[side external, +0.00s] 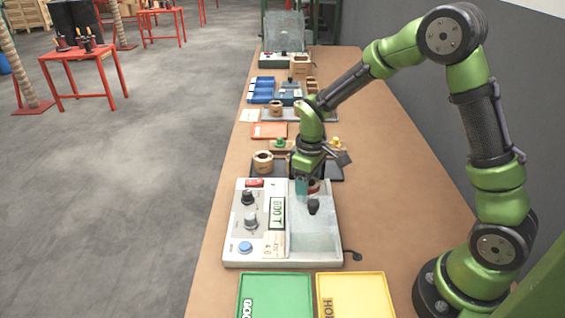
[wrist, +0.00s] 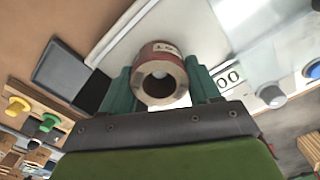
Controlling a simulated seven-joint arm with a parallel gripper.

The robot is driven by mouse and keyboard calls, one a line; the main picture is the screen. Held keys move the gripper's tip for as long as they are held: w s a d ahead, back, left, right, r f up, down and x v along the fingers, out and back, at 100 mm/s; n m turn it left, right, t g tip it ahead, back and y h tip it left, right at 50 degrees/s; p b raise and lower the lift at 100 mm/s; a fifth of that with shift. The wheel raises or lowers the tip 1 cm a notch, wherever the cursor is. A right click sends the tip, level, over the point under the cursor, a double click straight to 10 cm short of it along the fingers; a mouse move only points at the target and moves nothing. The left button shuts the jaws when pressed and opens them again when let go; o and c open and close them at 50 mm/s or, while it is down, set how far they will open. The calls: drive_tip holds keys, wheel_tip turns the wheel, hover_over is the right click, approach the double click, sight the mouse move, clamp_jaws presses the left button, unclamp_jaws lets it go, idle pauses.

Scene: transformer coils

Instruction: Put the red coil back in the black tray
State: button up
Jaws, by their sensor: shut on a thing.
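The red coil (wrist: 163,50) is a short cylinder with a red band, a white label and a hollow centre. It sits between the two teal fingers of my gripper (wrist: 160,88) in the wrist view, and they are shut on it. In the side view my gripper (side external: 307,187) is over the far end of the grey test unit, and the coil (side external: 314,187) is mostly hidden behind the fingers. The black tray (side external: 257,175) lies just beyond the unit, partly hidden by my arm. An empty part of the tray (wrist: 62,68) shows at left in the wrist view.
A brown coil (side external: 263,161) stands at the tray's left side. Green (side external: 274,296) and yellow (side external: 351,296) trays lie in front. Wooden stands with green and yellow knobs are beyond.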

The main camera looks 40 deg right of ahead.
sight(316, 179)
drive_tip(key=shift+m, duration=0.3)
drive_tip(key=r, duration=0.3)
drive_tip(key=d+r, duration=0.1)
drive_tip(key=r, duration=0.2)
drive_tip(key=d+r, duration=0.1)
drive_tip(key=r, duration=0.2)
drive_tip(key=shift+s+d+r, duration=0.1)
drive_tip(key=shift+s+r, duration=0.2)
drive_tip(key=shift+s, duration=0.1)
drive_tip(key=s+d+f+m, duration=0.2)
drive_tip(key=s, duration=0.1)
drive_tip(key=s+d+f+m, duration=0.1)
drive_tip(key=s+d+f, duration=0.1)
drive_tip(key=s+d, duration=0.1)
drive_tip(key=s+d+f+m, duration=0.2)
drive_tip(key=s+f, duration=0.1)
drive_tip(key=shift+d+m, duration=0.25)
drive_tip(key=shift+m, duration=0.05)
drive_tip(key=w+d, duration=0.1)
drive_tip(key=w, duration=0.4)
drive_tip(key=w+d+f, duration=0.1)
drive_tip(key=w+d, duration=0.1)
drive_tip(key=w, duration=0.3)
drive_tip(key=w+d, duration=0.2)
drive_tip(key=w, duration=0.3)
drive_tip(key=shift+w+f, duration=0.15)
drive_tip(key=shift+f, duration=1.75)
drive_tip(key=shift+f, duration=0.1)
